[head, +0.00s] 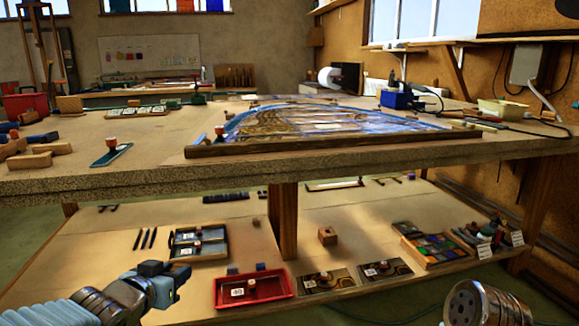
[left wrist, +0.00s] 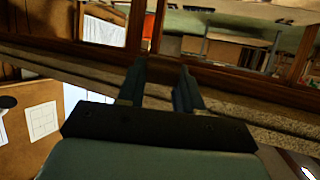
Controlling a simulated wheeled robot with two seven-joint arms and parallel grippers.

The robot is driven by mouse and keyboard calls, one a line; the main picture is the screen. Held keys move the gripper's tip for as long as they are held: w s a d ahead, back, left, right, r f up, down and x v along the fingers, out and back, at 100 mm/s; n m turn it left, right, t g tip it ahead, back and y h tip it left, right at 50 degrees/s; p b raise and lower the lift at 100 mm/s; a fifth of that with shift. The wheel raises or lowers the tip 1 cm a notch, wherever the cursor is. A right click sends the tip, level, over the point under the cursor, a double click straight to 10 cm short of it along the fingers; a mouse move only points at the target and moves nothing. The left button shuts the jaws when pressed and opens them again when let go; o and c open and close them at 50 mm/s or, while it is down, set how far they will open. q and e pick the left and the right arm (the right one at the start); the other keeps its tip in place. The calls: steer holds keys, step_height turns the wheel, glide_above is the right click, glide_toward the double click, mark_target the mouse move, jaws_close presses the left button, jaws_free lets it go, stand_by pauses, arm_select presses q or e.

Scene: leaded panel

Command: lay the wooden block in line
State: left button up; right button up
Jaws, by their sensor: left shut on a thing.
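My left gripper (head: 172,283) is low at the left in the head view, in front of the lower shelf and below the bench top. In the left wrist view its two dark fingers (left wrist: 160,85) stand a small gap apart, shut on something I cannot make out. Several loose wooden blocks (head: 30,160) lie at the left of the bench top. The leaded panel (head: 320,122) lies on the bench, with a wooden strip (head: 330,140) along its front edge. I cannot tell which block is the task's.
The bench's front edge (head: 300,163) lies above my left gripper. The lower shelf holds a red tray (head: 252,301), a small wooden block (head: 327,236) and a box of coloured pieces (head: 437,247). A teal tool (head: 111,155) lies left of the panel.

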arm_select(q)
steer(key=d+f+m+h, duration=0.2)
steer(key=d+f, duration=0.2)
steer(key=f, duration=1.1)
steer(key=shift+w+f, duration=0.2)
steer(key=shift+w, duration=0.1)
steer(key=shift+a+r, duration=0.1)
steer(key=shift+a+r, duration=0.1)
steer(key=shift+a, duration=0.05)
